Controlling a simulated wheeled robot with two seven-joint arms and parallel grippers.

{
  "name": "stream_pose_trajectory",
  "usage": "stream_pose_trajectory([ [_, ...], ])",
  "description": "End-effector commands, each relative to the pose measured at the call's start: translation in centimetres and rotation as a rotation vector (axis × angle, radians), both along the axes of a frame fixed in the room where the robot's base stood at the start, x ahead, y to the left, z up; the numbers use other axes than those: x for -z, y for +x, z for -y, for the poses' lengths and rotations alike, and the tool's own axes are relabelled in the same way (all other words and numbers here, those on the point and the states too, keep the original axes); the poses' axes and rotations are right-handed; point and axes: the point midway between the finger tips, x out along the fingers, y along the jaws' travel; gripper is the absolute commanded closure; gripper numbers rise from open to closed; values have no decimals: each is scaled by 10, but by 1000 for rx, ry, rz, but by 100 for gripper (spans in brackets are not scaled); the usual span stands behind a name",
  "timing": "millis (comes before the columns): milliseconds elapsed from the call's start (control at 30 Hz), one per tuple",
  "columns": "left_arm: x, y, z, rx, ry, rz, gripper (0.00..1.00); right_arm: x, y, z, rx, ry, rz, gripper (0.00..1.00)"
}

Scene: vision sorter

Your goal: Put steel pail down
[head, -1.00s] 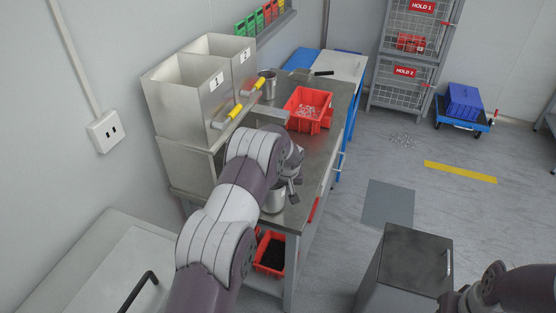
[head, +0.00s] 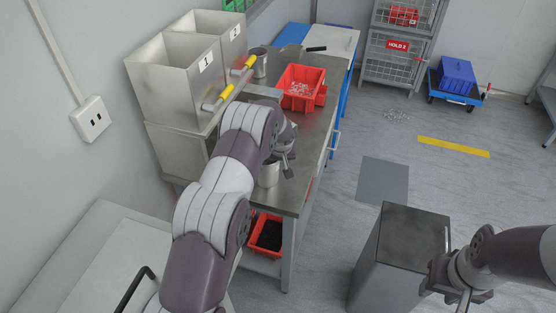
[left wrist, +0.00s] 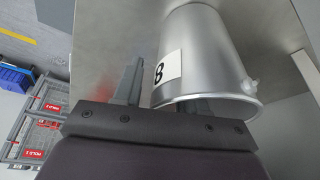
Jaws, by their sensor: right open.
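The steel pail (head: 268,175) is over the near end of the steel bench (head: 288,195), below my left gripper (head: 288,160), and looks upright. I cannot tell whether its base touches the bench top. In the left wrist view the pail (left wrist: 212,55) shows large, with a white number label and its rim toward the camera. My left gripper (left wrist: 160,90) has one finger against the pail's outside and the other partly hidden at its mouth; it looks shut on the pail's wall. My right gripper (head: 464,298) is open and empty at the lower right.
Numbered steel hoppers (head: 178,82) with yellow handles stand along the wall. A second pail (head: 260,64) and a red bin (head: 301,88) stand farther back on the bench. A grey cabinet (head: 412,232) stands right of the bench. Floor between them is clear.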

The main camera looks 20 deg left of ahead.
Motion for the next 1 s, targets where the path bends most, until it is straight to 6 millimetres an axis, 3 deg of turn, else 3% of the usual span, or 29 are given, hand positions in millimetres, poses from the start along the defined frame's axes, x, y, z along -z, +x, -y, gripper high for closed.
stream_pose_trajectory([
  [333,-9,1,0,0,0,2,60,-9,0,0,0,0,0,57],
  [800,-99,-29,17,1,0,4,60,-51,0,0,0,0,0,57],
  [1000,-121,-40,23,7,-1,-3,60,-57,0,0,0,0,0,57],
])
